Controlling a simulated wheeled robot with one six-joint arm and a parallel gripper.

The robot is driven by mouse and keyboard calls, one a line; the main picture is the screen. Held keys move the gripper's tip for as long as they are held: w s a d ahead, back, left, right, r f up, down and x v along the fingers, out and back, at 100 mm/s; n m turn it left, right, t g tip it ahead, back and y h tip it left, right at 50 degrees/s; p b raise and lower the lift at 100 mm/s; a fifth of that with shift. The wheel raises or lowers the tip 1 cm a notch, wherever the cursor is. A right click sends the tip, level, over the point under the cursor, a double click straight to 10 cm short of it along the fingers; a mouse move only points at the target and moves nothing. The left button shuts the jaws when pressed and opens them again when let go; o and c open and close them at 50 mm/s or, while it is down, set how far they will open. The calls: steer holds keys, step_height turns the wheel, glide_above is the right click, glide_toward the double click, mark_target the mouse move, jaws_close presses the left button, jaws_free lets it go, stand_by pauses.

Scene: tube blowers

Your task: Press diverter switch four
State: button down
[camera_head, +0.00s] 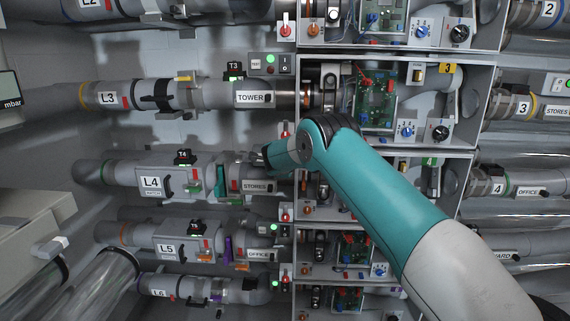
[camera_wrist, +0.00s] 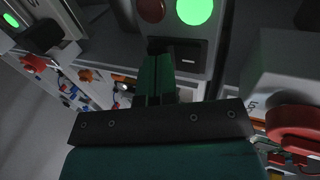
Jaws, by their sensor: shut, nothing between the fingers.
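In the head view, line four's grey tube (camera_head: 151,183) carries an L4 label, with a STORES label beside it and a T4 tag (camera_head: 184,157) above. My gripper (camera_head: 258,158) is at the right end of this line; my arm hides much of the area behind it. In the wrist view, a grey panel (camera_wrist: 218,38) has a dark red lamp (camera_wrist: 151,9), a lit green lamp (camera_wrist: 194,10) and a black rocker switch (camera_wrist: 188,61).
A red knob (camera_wrist: 296,125) on a grey housing is close at right in the wrist view. Line three's tube (camera_head: 200,96) and switch box (camera_head: 270,64) are above; line five's tube (camera_head: 160,236) is below. An open cabinet (camera_head: 480,75) with circuit boards stands behind my arm.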

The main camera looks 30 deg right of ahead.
steer(key=shift+w+d+f+b, duration=0.1)
steer(key=shift+f+b, duration=0.05)
steer(key=shift+b, duration=0.9)
steer(key=shift+w+r, duration=0.1)
steer(key=shift+r, duration=0.95)
steer(key=shift+r+t+h, duration=0.1)
steer(key=shift+t+h, duration=0.2)
steer(key=shift+b, duration=0.3)
steer(key=s+a+b, duration=0.6)
steer(key=s+a, duration=0.2)
steer(key=s, duration=0.3)
steer(key=shift+s+f+b, duration=0.4)
